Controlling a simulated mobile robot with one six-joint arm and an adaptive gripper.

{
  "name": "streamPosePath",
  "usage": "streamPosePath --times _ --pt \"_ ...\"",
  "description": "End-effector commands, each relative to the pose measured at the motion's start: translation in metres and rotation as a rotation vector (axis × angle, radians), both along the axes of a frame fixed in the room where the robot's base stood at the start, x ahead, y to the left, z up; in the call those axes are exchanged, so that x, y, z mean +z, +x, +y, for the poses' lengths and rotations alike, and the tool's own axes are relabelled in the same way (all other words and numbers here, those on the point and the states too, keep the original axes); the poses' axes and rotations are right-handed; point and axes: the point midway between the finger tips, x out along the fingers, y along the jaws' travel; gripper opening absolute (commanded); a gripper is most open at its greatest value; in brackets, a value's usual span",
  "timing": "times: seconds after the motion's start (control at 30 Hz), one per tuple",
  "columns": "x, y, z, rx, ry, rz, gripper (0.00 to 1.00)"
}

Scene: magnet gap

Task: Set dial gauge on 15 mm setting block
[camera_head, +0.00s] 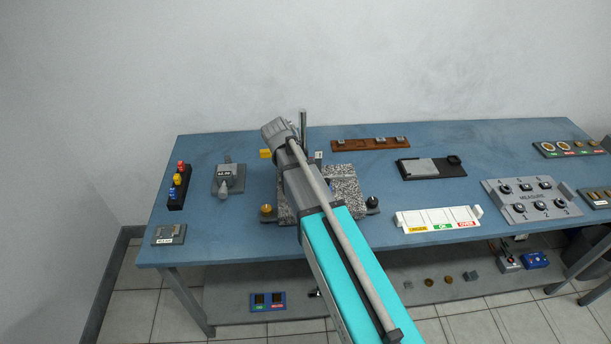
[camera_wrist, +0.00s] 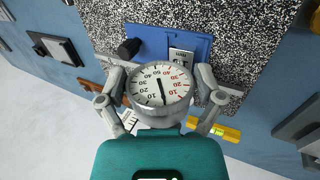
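The dial gauge (camera_wrist: 160,86) has a round white face with black and red numbers and faces the wrist camera. Its needle points toward the lower edge of the picture. My gripper (camera_wrist: 160,77) has one finger on each side of the dial, close to its rim; I cannot tell whether they press on it. In the head view my arm hides the gauge, and my gripper is over the granite plate (camera_head: 345,190). A blue block (camera_wrist: 150,38) with a white label (camera_wrist: 181,57) lies beyond the dial. The label is not readable, so I cannot tell whether it is the 15 mm block.
A steel post (camera_head: 303,128) rises behind my wrist. A black knob (camera_wrist: 128,48) sits beside the blue block. A yellow item (camera_head: 265,153) is left of the post. A brown rack (camera_head: 370,144) and a white tray (camera_head: 438,219) stand to the right.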

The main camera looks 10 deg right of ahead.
Motion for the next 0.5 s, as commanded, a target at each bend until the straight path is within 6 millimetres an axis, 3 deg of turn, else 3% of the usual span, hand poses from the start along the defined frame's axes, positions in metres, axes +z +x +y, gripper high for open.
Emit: streamPosePath --times 0.5 --pt "0.0004 0.0007 -0.0005 0.001 0.003 -0.002 1.00"
